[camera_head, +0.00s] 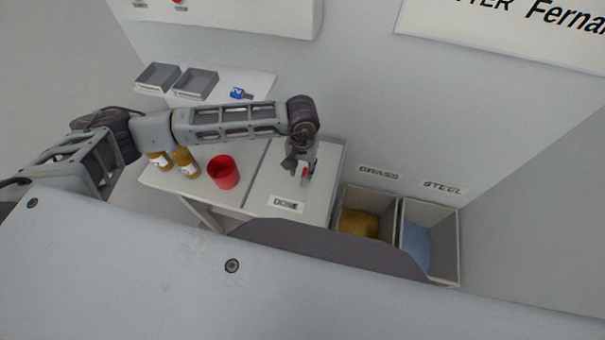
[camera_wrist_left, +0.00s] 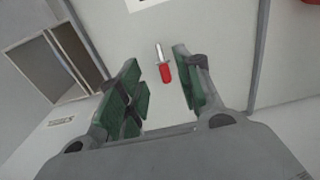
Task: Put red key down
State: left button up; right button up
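The red key (camera_head: 305,172) is below my left gripper (camera_head: 301,167), over the white panel marked DONE (camera_head: 262,186). In the left wrist view, the red key (camera_wrist_left: 165,71) has a red handle and a grey metal shaft. It appears to lie on the pale surface. The two green-padded fingers of my left gripper (camera_wrist_left: 162,88) stand apart on either side of the key's handle end, with gaps visible. The left gripper is open. My right gripper is in neither view.
A red cup (camera_head: 224,172) and two amber bottles (camera_head: 186,163) stand left of the panel. A blue tagged item (camera_head: 240,93) and two grey trays (camera_head: 195,83) are behind. BRASS (camera_head: 364,208) and STEEL (camera_head: 430,215) bins are at right.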

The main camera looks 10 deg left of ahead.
pick_arm(q)
jog(key=shift+r+b, duration=0.35)
jog(key=shift+r, duration=1.9)
jog(key=shift+o, duration=0.5)
